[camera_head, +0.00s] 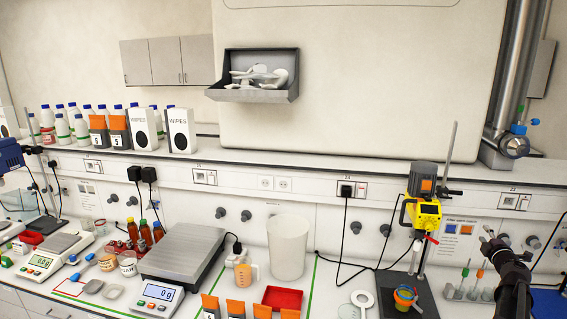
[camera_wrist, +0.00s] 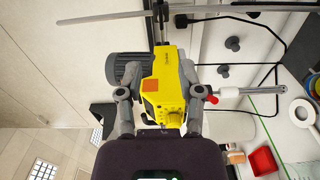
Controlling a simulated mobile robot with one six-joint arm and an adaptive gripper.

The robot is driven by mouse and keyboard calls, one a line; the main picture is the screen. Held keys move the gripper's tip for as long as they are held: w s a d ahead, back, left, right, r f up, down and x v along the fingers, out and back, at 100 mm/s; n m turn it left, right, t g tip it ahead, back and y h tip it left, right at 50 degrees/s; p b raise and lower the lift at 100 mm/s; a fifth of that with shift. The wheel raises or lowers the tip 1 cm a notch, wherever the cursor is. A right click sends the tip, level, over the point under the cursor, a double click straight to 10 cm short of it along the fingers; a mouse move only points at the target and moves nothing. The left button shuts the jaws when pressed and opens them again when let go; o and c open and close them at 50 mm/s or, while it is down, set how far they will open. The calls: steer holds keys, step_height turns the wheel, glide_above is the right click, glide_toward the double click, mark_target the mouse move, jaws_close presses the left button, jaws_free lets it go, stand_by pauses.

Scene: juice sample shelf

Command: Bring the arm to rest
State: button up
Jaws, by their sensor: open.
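My gripper (camera_head: 488,236) is at the right side of the head view, raised over the right end of the bench. In the wrist view my gripper (camera_wrist: 158,98) shows with its two grey fingers apart, open. Nothing is held between them. Behind the fingers in the wrist view is the yellow overhead stirrer (camera_wrist: 170,75), which appears on its side there. In the head view the yellow stirrer (camera_head: 425,212) is on its stand to the left of my gripper, apart from it. I cannot tell the exact distance to it in the wrist view.
Tubes in a rack (camera_head: 465,290) stand just left of my arm. A white bucket (camera_head: 287,248), a red tray (camera_head: 282,299) and a large scale (camera_head: 182,255) occupy the bench further left.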

steer(key=s+a+f+m+g+h+b, duration=0.1)
steer(key=s+a+f+m+g+b, duration=0.1)
steer(key=a+f+m+g+b, duration=0.8)
steer(key=s+a+f+m+h+b, duration=0.25)
steer(key=a+f+m, duration=0.35)
steer(key=a+f, duration=1)
steer(key=s+a+f+g+y+b, duration=0.1)
steer(key=s+a+f+g+y, duration=0.1)
steer(key=s+a, duration=0.3)
steer(key=s+a+f+g+y+b, duration=0.2)
steer(key=s+a+f+g+y, duration=0.1)
steer(key=a, duration=0.9)
steer(key=s+a+f+n+g+y+b, duration=0.1)
steer(key=s+a+f+g+y+b, duration=0.1)
steer(key=s+a+f, duration=0.3)
steer(key=s+a+y, duration=0.1)
steer(key=a, duration=0.2)
steer(key=shift+s+a, duration=0.2)
steer(key=shift+s, duration=0.2)
